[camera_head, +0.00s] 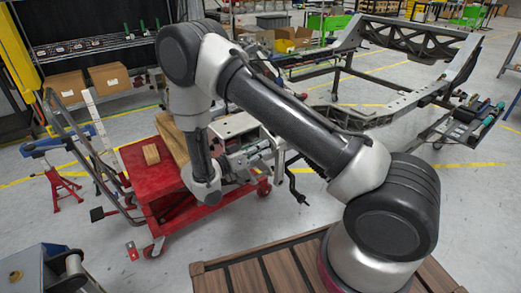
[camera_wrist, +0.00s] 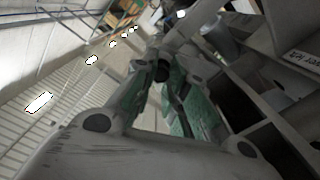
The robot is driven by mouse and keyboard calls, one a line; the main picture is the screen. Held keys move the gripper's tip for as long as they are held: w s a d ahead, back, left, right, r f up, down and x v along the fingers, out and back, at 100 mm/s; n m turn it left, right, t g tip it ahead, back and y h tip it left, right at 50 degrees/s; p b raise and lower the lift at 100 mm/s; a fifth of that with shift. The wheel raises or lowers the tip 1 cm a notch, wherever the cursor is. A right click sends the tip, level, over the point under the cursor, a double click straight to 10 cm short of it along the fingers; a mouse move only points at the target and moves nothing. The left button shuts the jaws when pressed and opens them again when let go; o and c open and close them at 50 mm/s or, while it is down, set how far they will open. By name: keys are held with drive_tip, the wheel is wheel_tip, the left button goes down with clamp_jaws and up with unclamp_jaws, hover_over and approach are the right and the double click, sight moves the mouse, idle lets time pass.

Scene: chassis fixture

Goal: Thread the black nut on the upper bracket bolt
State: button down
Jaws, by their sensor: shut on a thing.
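In the wrist view my gripper (camera_wrist: 163,66) reaches away from the camera, its two green-padded fingers closing toward each other at the tips. A small dark round thing, which looks like the black nut (camera_wrist: 161,73), sits between the fingertips. A light grey metal part lies right at the tips; I cannot tell whether the nut touches it. I cannot make out the bracket bolt.
The red cart (camera_head: 140,188) carries a wooden block (camera_head: 151,154). A large grey chassis frame (camera_head: 395,106) stands behind on the right. In the wrist view a grey structure with dark openings (camera_wrist: 285,150) is close on the right.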

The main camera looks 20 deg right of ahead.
drive_tip(key=shift+m, duration=0.5)
drive_tip(key=c, duration=1.4)
unclamp_jaws()
drive_tip(key=shift+o, duration=0.2)
drive_tip(key=shift+v, duration=1)
drive_tip(key=n, duration=0.7)
